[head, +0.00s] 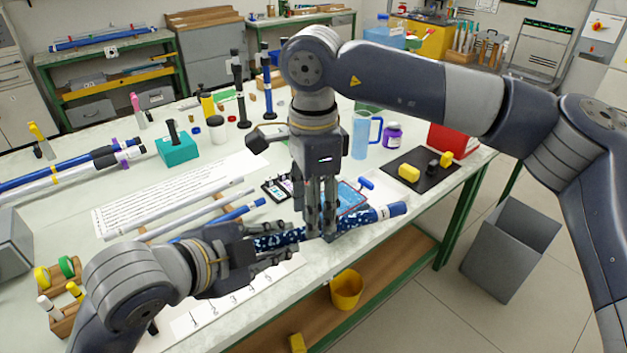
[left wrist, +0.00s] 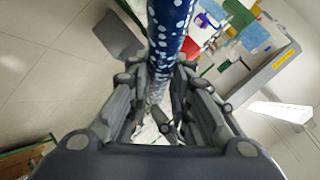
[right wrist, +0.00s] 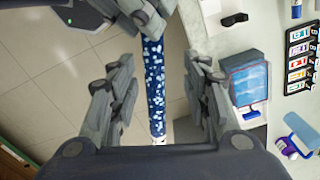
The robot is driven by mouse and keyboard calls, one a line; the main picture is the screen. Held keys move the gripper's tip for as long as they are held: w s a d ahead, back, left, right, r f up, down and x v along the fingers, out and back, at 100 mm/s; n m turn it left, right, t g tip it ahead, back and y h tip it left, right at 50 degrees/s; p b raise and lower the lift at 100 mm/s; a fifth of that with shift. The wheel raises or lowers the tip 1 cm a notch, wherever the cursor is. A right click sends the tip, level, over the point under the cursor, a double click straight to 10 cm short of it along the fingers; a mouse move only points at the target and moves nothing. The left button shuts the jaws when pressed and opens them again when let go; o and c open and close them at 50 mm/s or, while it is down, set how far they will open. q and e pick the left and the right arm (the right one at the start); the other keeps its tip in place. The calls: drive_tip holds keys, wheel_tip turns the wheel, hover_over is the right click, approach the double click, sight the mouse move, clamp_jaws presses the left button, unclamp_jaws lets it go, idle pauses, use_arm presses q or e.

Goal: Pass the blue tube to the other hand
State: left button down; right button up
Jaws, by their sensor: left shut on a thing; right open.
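The blue tube (head: 361,220), dark blue with white speckles, is held slantwise above the front of the bench. My left gripper (head: 288,243) is shut on the tube towards its left part. In the left wrist view the tube (left wrist: 168,32) runs out between the left fingers. My right gripper (head: 321,231) points down over the tube, to the right of the left gripper. In the right wrist view its fingers are apart, with the tube (right wrist: 154,85) lying in the gap between them. The right fingers hide part of the tube in the head view.
A light blue mug (head: 361,135), a purple-capped jar (head: 392,135) and a black mat (head: 425,188) with yellow blocks stand farther back. Long rods (head: 175,219) lie at left. A grey bin (head: 508,248) stands on the floor.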

drive_tip(key=shift+f, duration=1.4)
drive_tip(key=shift+c, duration=0.3)
clamp_jaws()
use_arm(q)
drive_tip(key=c, duration=1.4)
unclamp_jaws()
drive_tip(key=shift+s, duration=0.1)
drive_tip(key=shift+o, duration=0.2)
